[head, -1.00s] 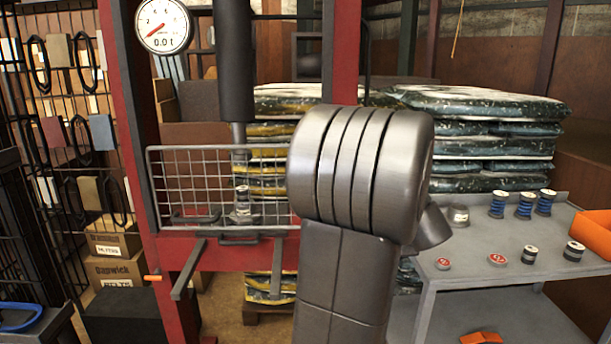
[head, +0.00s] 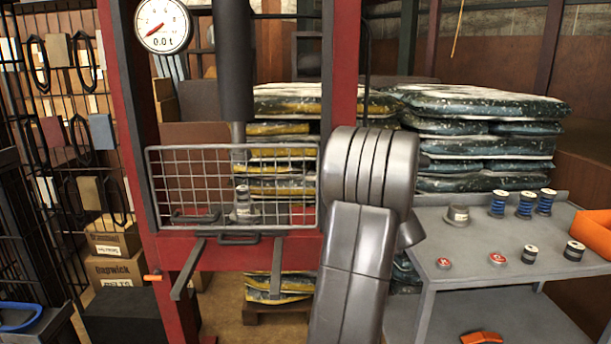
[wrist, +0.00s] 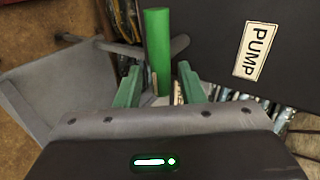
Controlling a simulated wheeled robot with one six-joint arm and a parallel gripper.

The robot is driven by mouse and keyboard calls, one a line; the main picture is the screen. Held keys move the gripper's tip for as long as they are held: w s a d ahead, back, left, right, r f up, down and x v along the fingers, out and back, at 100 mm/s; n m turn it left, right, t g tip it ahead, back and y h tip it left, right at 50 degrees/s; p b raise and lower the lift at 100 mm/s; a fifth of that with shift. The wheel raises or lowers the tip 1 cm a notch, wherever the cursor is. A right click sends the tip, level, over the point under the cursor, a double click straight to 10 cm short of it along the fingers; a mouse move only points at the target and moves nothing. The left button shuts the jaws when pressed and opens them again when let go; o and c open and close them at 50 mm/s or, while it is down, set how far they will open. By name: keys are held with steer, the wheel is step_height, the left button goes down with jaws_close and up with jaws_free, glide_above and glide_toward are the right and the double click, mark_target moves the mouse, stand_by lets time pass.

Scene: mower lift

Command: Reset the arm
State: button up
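My arm (head: 365,215) stands in front of the right post of the red press (head: 340,70) in the head view; my gripper is hidden there. In the wrist view my gripper (wrist: 160,75) has its two green fingers apart. A green cylindrical grip (wrist: 157,45) shows between and beyond the fingers, with gaps on both sides, so it does not look held. A dark panel with a "PUMP" label (wrist: 257,51) lies to the right of it.
The press has a gauge (head: 163,25), a black ram (head: 233,60) and a wire guard (head: 190,185) with a metal part (head: 243,207) behind it. A grey cart (head: 470,270) with spools and an orange bin (head: 594,232) stands right. Stacked sacks (head: 480,130) are behind.

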steer(key=shift+s+a+r+n+h+p, duration=0.2)
steer(key=shift+r+n+h+p, duration=0.35)
steer(key=shift+r, duration=0.1)
steer(key=shift+r+n+h+p, duration=0.15)
steer(key=shift+n+h+p, duration=0.65)
steer(key=shift+h, duration=0.25)
steer(key=shift+t, duration=0.3)
